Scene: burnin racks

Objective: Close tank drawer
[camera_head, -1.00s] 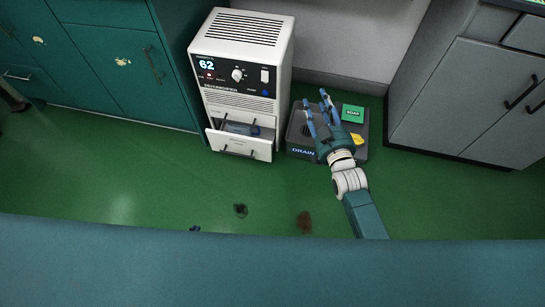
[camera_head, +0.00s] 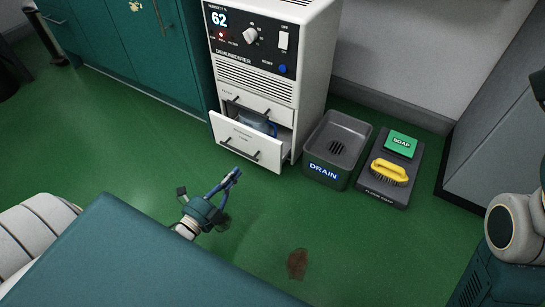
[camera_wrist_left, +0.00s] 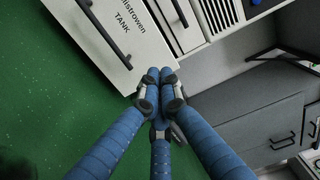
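The tank drawer (camera_head: 250,147) is the lowest drawer of the white dehumidifier (camera_head: 266,75). It stands pulled out, with a dark bar handle on its front and a bluish container (camera_head: 257,125) partly visible inside. In the left wrist view the drawer front (camera_wrist_left: 112,55) reads "TANK". My left gripper (camera_head: 230,178) is in front of and below the drawer front, near its handle. In the left wrist view its blue fingers (camera_wrist_left: 160,76) meet at the tips with nothing between them. My right gripper is out of view; only part of an arm shows at the right edge.
A grey drain basin (camera_head: 338,145) stands right of the dehumidifier. Teal cabinets (camera_head: 150,50) stand left. A brown stain (camera_head: 297,264) marks the open green floor.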

